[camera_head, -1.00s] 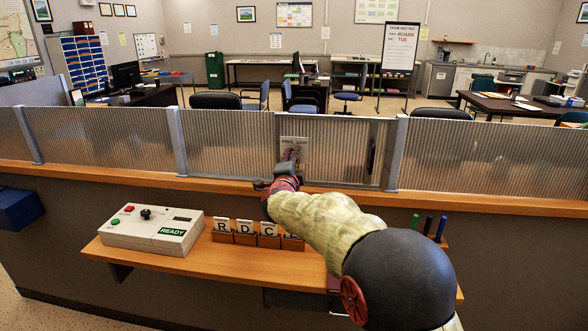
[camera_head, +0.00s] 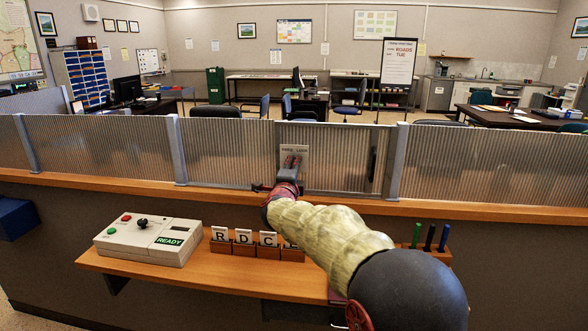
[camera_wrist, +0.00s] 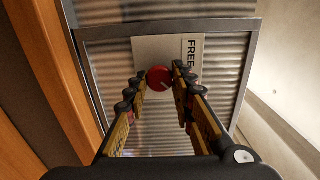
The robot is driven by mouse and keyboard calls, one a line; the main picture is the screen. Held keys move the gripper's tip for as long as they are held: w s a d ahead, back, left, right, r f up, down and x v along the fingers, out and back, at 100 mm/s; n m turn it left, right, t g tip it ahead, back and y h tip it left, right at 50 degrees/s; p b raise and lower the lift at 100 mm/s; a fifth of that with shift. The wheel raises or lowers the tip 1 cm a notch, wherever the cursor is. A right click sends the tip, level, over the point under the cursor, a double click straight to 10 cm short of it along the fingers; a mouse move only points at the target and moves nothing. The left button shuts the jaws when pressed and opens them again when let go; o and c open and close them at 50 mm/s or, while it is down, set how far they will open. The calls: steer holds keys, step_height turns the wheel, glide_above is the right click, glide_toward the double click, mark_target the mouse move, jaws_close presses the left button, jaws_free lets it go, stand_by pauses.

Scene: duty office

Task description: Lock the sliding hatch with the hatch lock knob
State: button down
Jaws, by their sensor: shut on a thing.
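The sliding hatch (camera_head: 335,168) is a ribbed translucent panel in a grey frame above the wooden counter, with a dark upright handle at its right. It also shows in the wrist view (camera_wrist: 112,75). A pale lock plate (camera_head: 303,151) is at its left, with small lettering on top; the wrist view shows "FREE" beside the knob, and other lettering is hidden there. The round red hatch lock knob (camera_wrist: 159,79) has a light line on its face. My gripper (camera_wrist: 158,81) is shut on the knob, one finger on each side. In the head view my gripper (camera_head: 290,168) largely hides the knob.
A wooden ledge (camera_head: 190,280) below the counter holds a control box (camera_head: 149,242) marked READY, letter cards (camera_head: 245,244) and a pen holder (camera_head: 430,252). Grey posts divide the ribbed screen. The counter top (camera_head: 110,188) left of my gripper is clear.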

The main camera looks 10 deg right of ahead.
steer(key=c, duration=1.5)
jaws_free()
steer(key=shift+c, duration=0.2)
steer(key=shift+s, duration=0.1)
steer(key=v, duration=1.1)
steer(key=shift+s, duration=0.4)
steer(key=shift+a, duration=0.1)
